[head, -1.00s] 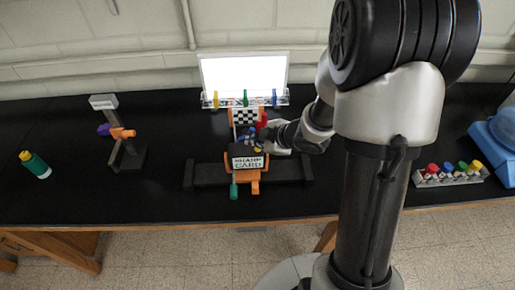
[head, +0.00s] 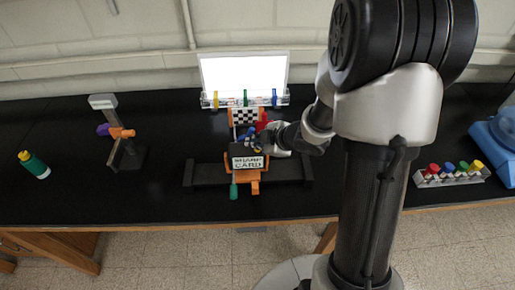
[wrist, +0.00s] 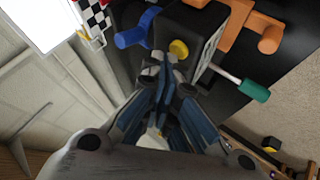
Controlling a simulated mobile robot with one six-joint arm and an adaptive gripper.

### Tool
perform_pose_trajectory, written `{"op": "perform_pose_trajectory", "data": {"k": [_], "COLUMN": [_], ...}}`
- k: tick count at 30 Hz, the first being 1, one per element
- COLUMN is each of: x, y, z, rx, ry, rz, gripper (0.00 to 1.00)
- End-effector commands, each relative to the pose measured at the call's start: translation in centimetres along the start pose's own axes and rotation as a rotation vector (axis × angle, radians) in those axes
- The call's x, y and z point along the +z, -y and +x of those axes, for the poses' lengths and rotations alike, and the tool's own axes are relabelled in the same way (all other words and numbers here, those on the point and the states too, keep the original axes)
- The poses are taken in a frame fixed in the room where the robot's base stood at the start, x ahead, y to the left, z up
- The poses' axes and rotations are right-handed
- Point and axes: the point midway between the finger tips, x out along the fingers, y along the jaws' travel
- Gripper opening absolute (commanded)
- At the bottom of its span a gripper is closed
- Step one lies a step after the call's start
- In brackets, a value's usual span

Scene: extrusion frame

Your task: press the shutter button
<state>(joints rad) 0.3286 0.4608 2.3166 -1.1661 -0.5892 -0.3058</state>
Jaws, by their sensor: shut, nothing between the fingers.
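A black box-shaped camera (head: 241,150) sits on an orange mount on the bench, with a white lettered card on its front. In the wrist view the camera body (wrist: 185,22) carries a round yellow button (wrist: 179,48), which looks like the shutter button, and a blue knob (wrist: 133,36) beside it. My gripper (wrist: 158,60) is shut and empty, its fingertips close beside the yellow button. I cannot tell whether they touch it. In the head view my gripper (head: 258,140) reaches the camera from the right and hides part of its top.
A dark rail (head: 208,174) runs under the mount, and a green handle (head: 234,191) sticks out in front. A checkered board (head: 246,116) and bright panel (head: 244,76) stand behind. A stand (head: 128,150) and green bottle (head: 35,165) are left; a coloured-knob rack (head: 452,175) is right.

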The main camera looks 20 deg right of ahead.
Motion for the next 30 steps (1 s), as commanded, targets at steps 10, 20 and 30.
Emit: {"op": "perform_pose_trajectory", "data": {"k": [10,20,30], "x": [0.2,0.41,0.44], "y": [0.2,0.41,0.44], "z": [0.27,0.55,0.58], "rx": [0.0,0.0,-0.001], "ry": [0.0,0.0,0.001], "rz": [0.0,0.0,0.0], "gripper": [0.0,0.0,0.0]}}
